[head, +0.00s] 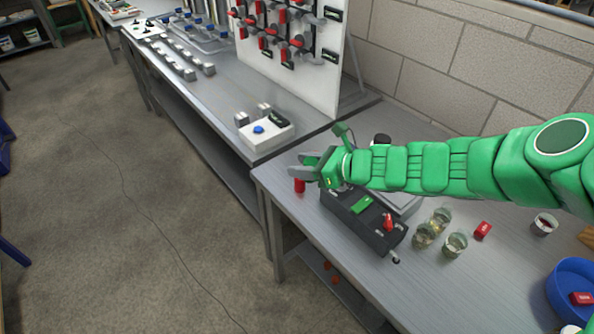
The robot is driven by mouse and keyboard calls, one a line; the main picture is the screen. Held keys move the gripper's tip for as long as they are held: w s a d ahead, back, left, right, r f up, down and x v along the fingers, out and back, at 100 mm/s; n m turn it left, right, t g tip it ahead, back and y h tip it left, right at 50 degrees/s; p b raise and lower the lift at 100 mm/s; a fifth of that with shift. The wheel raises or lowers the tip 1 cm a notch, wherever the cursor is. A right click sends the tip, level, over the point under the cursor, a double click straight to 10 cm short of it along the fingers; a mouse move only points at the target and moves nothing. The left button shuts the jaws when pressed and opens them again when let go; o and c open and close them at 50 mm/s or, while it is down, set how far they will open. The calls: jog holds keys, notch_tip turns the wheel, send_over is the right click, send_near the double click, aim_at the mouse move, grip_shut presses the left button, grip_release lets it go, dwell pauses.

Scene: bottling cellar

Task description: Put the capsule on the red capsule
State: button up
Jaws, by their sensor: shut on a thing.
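My gripper (301,171) is at the left end of my green arm, above the front left part of the near table. It is shut on a capsule, which its fingers largely hide. A small upright red capsule (300,186) shows directly below the fingertips. From this view I cannot tell whether this red piece is the one in the jaws or stands on the table under them, nor whether it touches anything.
A dark box (362,222) with a red lever (388,221) stands right of my gripper. Several glasses (455,245), a red block (483,230) and a blue bowl (568,285) are farther right. A white box with a blue button (265,133) stands on the table behind.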

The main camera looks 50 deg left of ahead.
jog(key=w+a+f, duration=0.2)
jog(key=a+f, duration=0.1)
jog(key=w+a+f, duration=0.1)
jog(key=a+f, duration=0.1)
jog(key=a, duration=0.2)
jog(key=w+a+f, duration=0.2)
jog(key=a+f, duration=0.1)
jog(key=shift+w+a+f, duration=0.2)
jog(key=shift+w+f, duration=0.1)
jog(key=shift+w, duration=0.05)
jog(key=shift+w+a+f, duration=0.2)
jog(key=shift+a+f, duration=0.1)
jog(key=shift+f, duration=1.55)
jog(key=shift+f, duration=0.1)
jog(key=o, duration=0.6)
